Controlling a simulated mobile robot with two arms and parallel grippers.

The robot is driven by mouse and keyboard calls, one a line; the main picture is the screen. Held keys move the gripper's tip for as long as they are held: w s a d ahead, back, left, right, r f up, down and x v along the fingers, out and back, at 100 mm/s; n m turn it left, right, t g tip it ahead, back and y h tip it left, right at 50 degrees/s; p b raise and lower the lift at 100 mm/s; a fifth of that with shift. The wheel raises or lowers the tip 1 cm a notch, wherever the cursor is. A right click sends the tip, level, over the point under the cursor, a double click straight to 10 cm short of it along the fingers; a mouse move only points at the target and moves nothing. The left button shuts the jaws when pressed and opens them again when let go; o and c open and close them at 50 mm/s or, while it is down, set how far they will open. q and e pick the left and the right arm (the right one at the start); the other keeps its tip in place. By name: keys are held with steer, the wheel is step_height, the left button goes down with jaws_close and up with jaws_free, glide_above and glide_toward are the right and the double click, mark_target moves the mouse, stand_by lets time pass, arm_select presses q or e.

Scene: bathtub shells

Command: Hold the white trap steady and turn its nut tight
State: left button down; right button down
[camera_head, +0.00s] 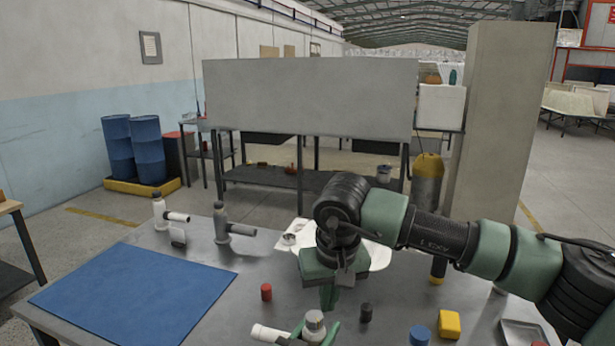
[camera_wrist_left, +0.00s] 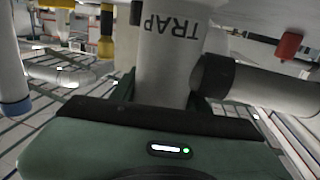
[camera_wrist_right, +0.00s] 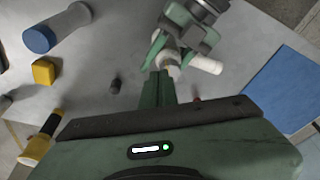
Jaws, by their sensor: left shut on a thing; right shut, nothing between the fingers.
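The white trap (camera_head: 268,333) is at the bottom edge of the head view, with a grey round top (camera_head: 314,321) that looks like its nut. In the left wrist view the trap body (camera_wrist_left: 168,65) carries the word TRAP, with a side pipe and dark collar (camera_wrist_left: 212,76). My left gripper (camera_head: 301,337) is shut on the trap. My right gripper (camera_head: 329,296) is shut and empty, pointing down just behind and above the trap. In the right wrist view its fingertips (camera_wrist_right: 160,76) are close to the trap (camera_wrist_right: 205,65); I cannot tell whether they touch.
A blue mat (camera_head: 135,295) covers the table's left side. Two similar fittings, one white (camera_head: 160,212) and one grey (camera_head: 221,222), stand at the back. A red cap (camera_head: 266,292), a dark cap (camera_head: 366,313), a yellow block (camera_head: 449,324) and a blue cap (camera_head: 420,335) lie nearby.

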mark_target(314, 324)
steer(key=shift+s+a+f, duration=0.1)
steer(key=shift+a+f, duration=0.3)
steer(key=shift+f, duration=0.6)
steer(key=shift+a+f, duration=0.45)
steer(key=shift+f, duration=0.6)
steer(key=shift+s+a+f, duration=0.1)
steer(key=shift+a+f, duration=0.3)
steer(key=shift+f, duration=0.6)
steer(key=shift+w, duration=0.3)
